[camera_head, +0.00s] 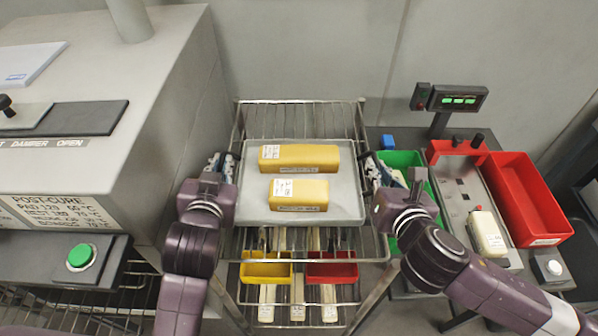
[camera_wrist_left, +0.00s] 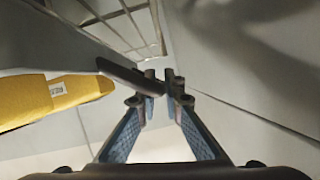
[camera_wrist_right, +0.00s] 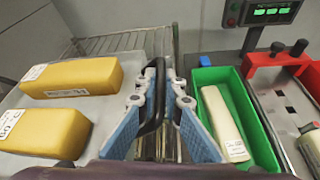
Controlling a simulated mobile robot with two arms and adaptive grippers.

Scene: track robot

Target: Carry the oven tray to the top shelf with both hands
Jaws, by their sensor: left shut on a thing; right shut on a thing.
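The grey oven tray (camera_head: 253,207) is level at the top of the wire rack in the head view. Two yellow blocks with white labels, a longer back one (camera_head: 325,158) and a shorter front one (camera_head: 312,193), lie on it. My left gripper (camera_head: 222,165) is at the tray's left side, shut on its dark handle (camera_wrist_left: 130,74). My right gripper (camera_head: 374,170) is at the right side, shut on the other dark handle (camera_wrist_right: 152,120). I cannot tell from these views whether the tray rests on the shelf or is just above it.
The wire rack (camera_head: 290,120) has a lower shelf with a yellow bin (camera_head: 262,270), a red bin (camera_head: 332,270) and pale blocks. A green bin (camera_head: 401,160), a scale display (camera_head: 458,100) and a red tray (camera_head: 524,200) stand right. A grey oven (camera_head: 150,90) stands close left.

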